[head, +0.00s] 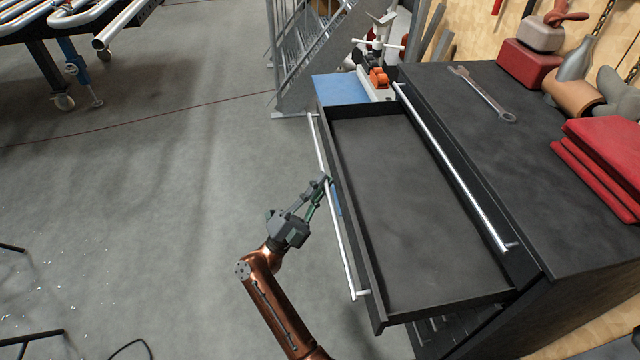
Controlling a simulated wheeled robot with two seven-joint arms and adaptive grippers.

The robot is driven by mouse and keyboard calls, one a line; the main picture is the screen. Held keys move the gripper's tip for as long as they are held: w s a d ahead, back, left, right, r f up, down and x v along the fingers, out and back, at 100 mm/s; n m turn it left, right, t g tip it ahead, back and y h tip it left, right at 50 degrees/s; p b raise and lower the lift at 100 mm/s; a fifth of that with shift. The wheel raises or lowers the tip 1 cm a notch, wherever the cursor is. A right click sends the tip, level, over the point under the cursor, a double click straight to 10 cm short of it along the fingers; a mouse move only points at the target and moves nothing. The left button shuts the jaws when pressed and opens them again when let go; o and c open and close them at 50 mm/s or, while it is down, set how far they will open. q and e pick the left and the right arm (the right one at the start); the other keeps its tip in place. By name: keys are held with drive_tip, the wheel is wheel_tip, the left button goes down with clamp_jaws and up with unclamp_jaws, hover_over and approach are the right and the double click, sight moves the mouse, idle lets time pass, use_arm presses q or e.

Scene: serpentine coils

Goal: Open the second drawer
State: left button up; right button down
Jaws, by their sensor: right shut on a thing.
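A black drawer cabinet (480,135) stands at the right. Below its top drawer, which is closed with a silver bar handle (450,165), a black drawer (420,240) is pulled out and looks empty inside. This open drawer has a long silver bar handle (340,237) on its front. My right gripper (323,186) is at about the middle of that handle, with its fingers shut on the bar. The lower drawers are mostly hidden under the open one. My left gripper is not in view.
A wrench (482,94) and red folded cloths (600,160) lie on the cabinet top. Metal steps (310,50) stand behind the drawer. A roller conveyor (70,20) is at the far left.

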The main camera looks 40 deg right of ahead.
drive_tip(key=c, duration=2.3)
unclamp_jaws()
drive_tip(key=v, duration=1.2)
drive_tip(key=shift+a, duration=0.1)
